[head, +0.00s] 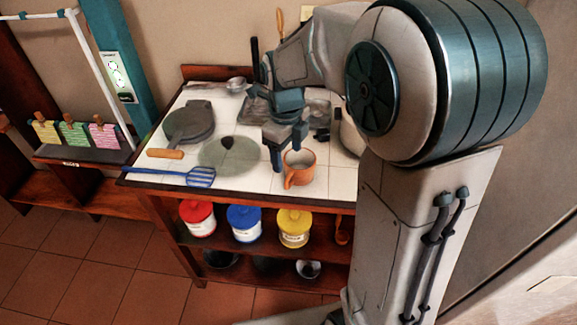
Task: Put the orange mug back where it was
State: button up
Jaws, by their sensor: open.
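The orange mug (300,171) stands upright on the white tiled top of the wooden table (170,137), near its front edge, with its handle toward the front left. The other finger is partly hidden by the gripper body and the mug.
Red (198,218), blue (244,222) and yellow (294,227) canisters stand on the shelf below. My arm covers the table's right side.

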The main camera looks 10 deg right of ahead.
jog(key=shift+r, duration=0.95)
jog(key=s+d+n+t, duration=0.1)
jog(key=s+d+n, duration=0.1)
jog(key=s+n, duration=0.6)
jog(key=s+d+r+n+t, duration=0.1)
jog(key=s+n, duration=0.7)
jog(key=n, duration=1.1)
jog(key=shift+s+d+t, duration=0.3)
jog(key=shift+d+t, duration=0.1)
jog(key=shift+d, duration=0.35)
